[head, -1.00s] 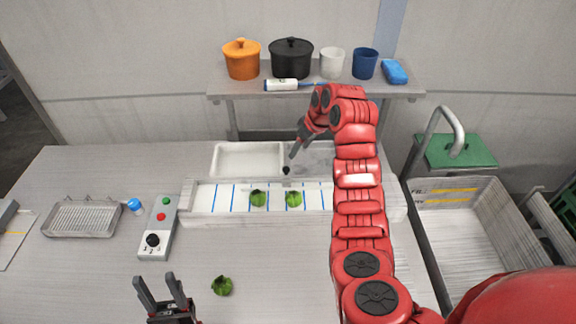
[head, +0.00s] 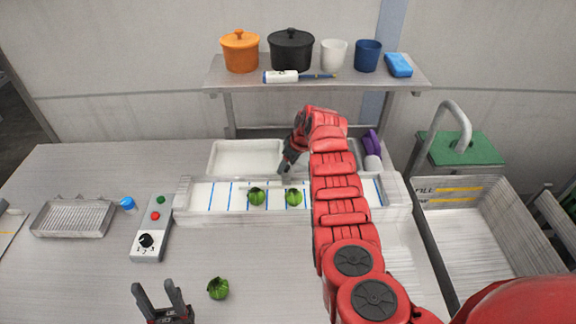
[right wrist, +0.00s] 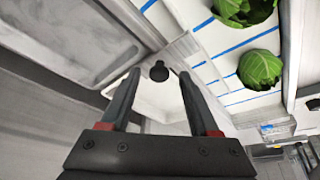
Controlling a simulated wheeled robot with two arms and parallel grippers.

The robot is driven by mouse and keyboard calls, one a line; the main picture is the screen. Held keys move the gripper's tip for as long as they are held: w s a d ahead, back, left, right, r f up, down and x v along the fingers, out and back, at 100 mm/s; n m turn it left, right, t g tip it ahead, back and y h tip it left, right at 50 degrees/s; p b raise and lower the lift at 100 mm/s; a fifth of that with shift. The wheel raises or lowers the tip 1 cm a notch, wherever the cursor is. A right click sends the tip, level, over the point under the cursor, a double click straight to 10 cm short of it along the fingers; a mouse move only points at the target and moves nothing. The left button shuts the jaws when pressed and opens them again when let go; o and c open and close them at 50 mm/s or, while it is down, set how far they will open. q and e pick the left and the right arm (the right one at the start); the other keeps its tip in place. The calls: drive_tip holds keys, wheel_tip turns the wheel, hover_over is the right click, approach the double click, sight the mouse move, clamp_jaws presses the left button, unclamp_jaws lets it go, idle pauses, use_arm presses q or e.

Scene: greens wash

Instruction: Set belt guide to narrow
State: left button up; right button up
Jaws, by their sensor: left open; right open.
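The white belt (head: 225,197) with blue cross lines runs across the table, with two green heads (head: 257,196) on it. In the right wrist view, a round black knob (right wrist: 159,71), which looks like the belt guide's handle, sits beside the belt. My right gripper (head: 286,168) is open at the belt's far edge. In the right wrist view its fingertips (right wrist: 160,77) stand either side of the knob in the picture; I cannot tell whether they touch it. In the head view the gripper hides the knob. My left gripper (head: 162,290) is open and empty, low over the near table.
A control box (head: 150,230) with a dial and buttons stands left of the belt. A loose green head (head: 218,288) lies in front. A white basin (head: 246,158) is behind the belt. The shelf (head: 240,84) holds pots and cups. A sink (head: 470,225) is at right.

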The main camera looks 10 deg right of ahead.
drive_tip(key=shift+c, duration=0.4)
clamp_jaws()
idle(0.9)
